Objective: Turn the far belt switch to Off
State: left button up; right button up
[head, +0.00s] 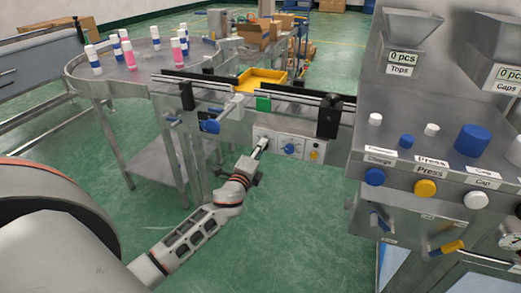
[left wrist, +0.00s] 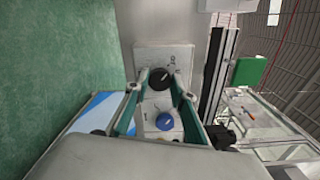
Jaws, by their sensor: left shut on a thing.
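A white control panel (head: 277,141) is on the side of the conveyor. In the left wrist view, a black switch knob (left wrist: 160,80) with a pale pointer line sits on this panel (left wrist: 167,54), with small marks beside it too blurred to read. My left gripper (head: 260,148) reaches the panel from below. Its two green-lined fingers (left wrist: 160,83) are closed on the black knob, one on each side. In the head view the gripper mostly hides this knob. A blue knob (head: 289,149) is beside it; it also shows in the left wrist view (left wrist: 165,121). My right gripper is not in view.
A yellow-orange button (head: 314,155) is at the panel's right end. Another blue knob (head: 210,126) is to the left under the conveyor rail (head: 240,88). A round table (head: 130,77) with pink and blue-white bottles stands behind. A crimping console (head: 440,150) stands at right.

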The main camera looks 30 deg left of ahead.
pick_arm(q)
jog(key=o, duration=1.1)
jog(key=v, duration=1.2)
